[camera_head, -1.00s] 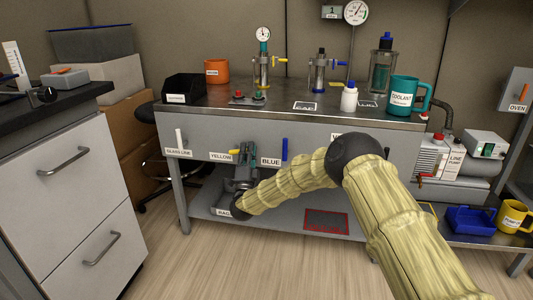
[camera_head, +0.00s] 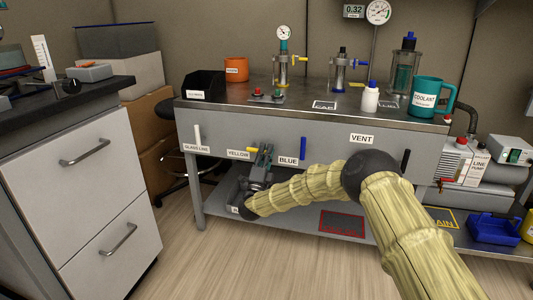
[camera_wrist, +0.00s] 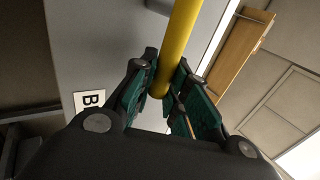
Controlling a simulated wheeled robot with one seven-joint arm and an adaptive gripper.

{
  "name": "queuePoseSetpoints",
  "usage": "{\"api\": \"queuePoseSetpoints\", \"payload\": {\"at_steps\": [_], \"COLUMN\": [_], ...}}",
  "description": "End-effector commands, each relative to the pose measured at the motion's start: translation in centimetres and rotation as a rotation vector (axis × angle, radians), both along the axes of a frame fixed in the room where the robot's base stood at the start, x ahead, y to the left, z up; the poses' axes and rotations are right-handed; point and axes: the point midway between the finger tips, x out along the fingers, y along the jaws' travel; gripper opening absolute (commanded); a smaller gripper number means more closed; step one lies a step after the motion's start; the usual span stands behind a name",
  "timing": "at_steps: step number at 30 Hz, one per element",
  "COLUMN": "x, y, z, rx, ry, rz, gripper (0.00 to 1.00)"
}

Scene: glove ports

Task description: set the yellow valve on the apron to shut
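The yellow valve handle (camera_head: 252,149) is on the apron (camera_head: 330,150) of the bench, above its YELLOW label (camera_head: 238,155). My gripper (camera_head: 265,153) is beside it, low in front of the apron, with its fingers pointing up. In the wrist view the yellow handle (camera_wrist: 178,45) runs down between the two fingers of my gripper (camera_wrist: 166,72), and its end lies between the pads. The fingers are apart, one on each side of the handle; a firm grip is not visible. The handle's mount is hidden from view.
The blue handle (camera_head: 303,148) is close to the right of my gripper. The white glass-line handle (camera_head: 197,135) is to the left, the black vent handle (camera_head: 405,161) further right. A lower shelf (camera_head: 285,222) lies beneath. A display (camera_head: 353,11) reads 0.32.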

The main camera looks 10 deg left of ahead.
Motion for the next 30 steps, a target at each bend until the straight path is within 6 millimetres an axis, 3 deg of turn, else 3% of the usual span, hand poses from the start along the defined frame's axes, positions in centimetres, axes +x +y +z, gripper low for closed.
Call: {"api": "queuePoseSetpoints", "payload": {"at_steps": [1,4,17,30], "x": [-0.1,-0.1,-0.6,-6.6], "y": [0.2,0.1,0.1,1.2], "z": [-0.2,-0.2,-0.5,-4.6], "rx": [0.0,0.0,-0.001,-0.001], "ry": [0.004,0.003,0.003,0.004], "rz": [0.005,0.003,0.002,0.003], "gripper": [0.23,0.38,0.38,0.38]}}
